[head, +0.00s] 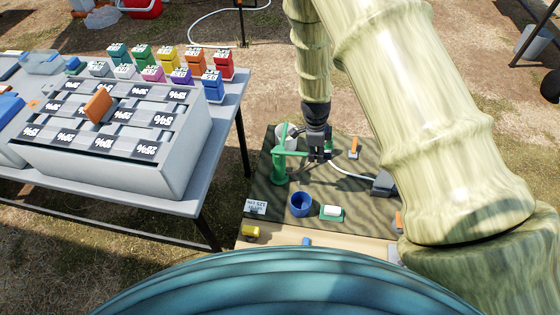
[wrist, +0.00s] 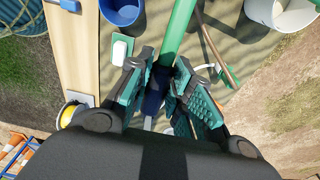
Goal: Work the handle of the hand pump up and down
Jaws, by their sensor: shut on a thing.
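The green hand pump (head: 279,168) stands upright on a dark striped mat (head: 365,212) in the head view. Its green handle (head: 292,153) reaches right, roughly level, to my gripper (head: 319,151). In the wrist view the green handle (wrist: 178,35) runs down from the top edge to a dark blue grip (wrist: 154,92). My gripper (wrist: 166,84) has its two teal-padded fingers on either side of this grip and is shut on it. The fingers hide part of the grip. The pump's inner parts do not show.
A blue cup (head: 301,205) and a white block in a green dish (head: 331,215) stand in front of the pump. A white bucket (wrist: 285,14) is close by the handle. A hose (head: 348,174) lies right of the pump.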

